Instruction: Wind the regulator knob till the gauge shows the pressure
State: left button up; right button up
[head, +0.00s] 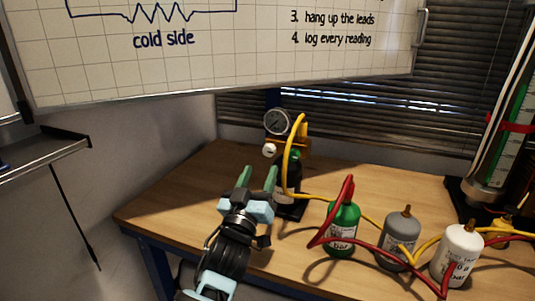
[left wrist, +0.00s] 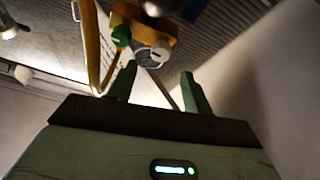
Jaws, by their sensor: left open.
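The round pressure gauge (head: 276,122) stands on a small rig at the back of the table, its needle too small to read. A white knob (head: 269,150) sits just below it, and a green knob (head: 294,154) is to its right. The left wrist view also shows the white knob (left wrist: 160,50) and the green knob (left wrist: 121,36) on a yellow block (left wrist: 148,22). My left gripper (head: 258,172) is open and empty, in front of the rig, its fingers pointing at it. The white knob appears just beyond the fingertips (left wrist: 159,70), apart from them. My right gripper is out of view.
A green bottle (head: 342,231), a grey bottle (head: 402,240) and a white bottle (head: 459,258) stand at the right among red and yellow hoses. A yellow hose (head: 287,172) loops down beside the gauge. The table's left part (head: 175,195) is clear. A whiteboard (head: 240,60) hangs above.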

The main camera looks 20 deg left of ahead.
aim_at(268, 152)
pick_arm(q)
jog(key=x, duration=0.5)
jog(key=shift+x, duration=0.95)
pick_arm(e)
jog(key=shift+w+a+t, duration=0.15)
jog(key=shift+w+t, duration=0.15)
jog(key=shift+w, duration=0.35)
pick_arm(q)
jog(key=shift+f, duration=0.1)
jog(key=c, duration=1)
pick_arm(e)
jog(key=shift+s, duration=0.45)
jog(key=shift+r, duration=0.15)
